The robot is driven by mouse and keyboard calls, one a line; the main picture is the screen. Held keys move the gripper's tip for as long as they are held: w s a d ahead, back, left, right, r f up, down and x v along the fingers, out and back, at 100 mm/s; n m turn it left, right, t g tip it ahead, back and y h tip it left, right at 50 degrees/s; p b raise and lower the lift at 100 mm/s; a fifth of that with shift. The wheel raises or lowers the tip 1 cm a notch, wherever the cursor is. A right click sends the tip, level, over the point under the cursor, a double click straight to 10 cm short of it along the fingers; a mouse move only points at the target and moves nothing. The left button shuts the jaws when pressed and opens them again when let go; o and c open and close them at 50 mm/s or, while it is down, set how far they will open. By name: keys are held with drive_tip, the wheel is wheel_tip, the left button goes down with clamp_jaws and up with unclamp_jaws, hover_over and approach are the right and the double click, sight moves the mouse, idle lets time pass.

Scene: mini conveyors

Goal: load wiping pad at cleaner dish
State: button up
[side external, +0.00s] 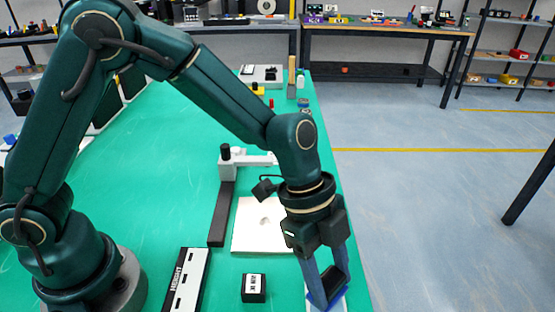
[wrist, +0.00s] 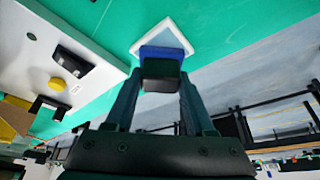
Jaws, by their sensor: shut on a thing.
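The wiping pad (side external: 335,282) is a black block with a blue face. My gripper (side external: 327,286) is shut on it near the table's front right edge and points down. In the wrist view my gripper (wrist: 160,88) has one finger on each side of the pad (wrist: 161,70), with its blue face towards the dish. The cleaner dish (wrist: 166,27) looks like a shallow white square tray, directly by the blue face. In the side view the dish (side external: 342,304) is mostly hidden under the gripper. I cannot tell whether pad and dish touch.
A white board (side external: 262,228) lies left of my gripper. A black labelled block (side external: 253,288) and a strip marked HEIGHT (side external: 186,280) lie at the front. A dark bar (side external: 221,213) with a white fixture stands behind. The table's right edge is close.

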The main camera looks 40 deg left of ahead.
sight(336, 286)
drive_tip(key=shift+f, duration=0.5)
idle(1.2)
drive_tip(key=shift+r, duration=0.1)
drive_tip(key=shift+r, duration=3.45)
drive_tip(key=shift+s+a+f+n+t, duration=0.25)
drive_tip(key=shift+s+a+n+t, duration=0.2)
drive_tip(key=shift+n, duration=0.55)
drive_tip(key=a+r+n+t+y, duration=0.2)
drive_tip(key=a+r+n, duration=0.2)
drive_tip(key=a+n, duration=0.4)
drive_tip(key=a+r+n+t+y, duration=0.1)
drive_tip(key=a+r+n, duration=0.3)
drive_tip(key=a, duration=1.2)
drive_tip(key=n+y, duration=0.1)
drive_tip(key=n, duration=0.3)
drive_tip(key=shift+w+t+y, duration=0.15)
drive_tip(key=shift+t+y, duration=0.15)
drive_tip(key=shift+t, duration=0.05)
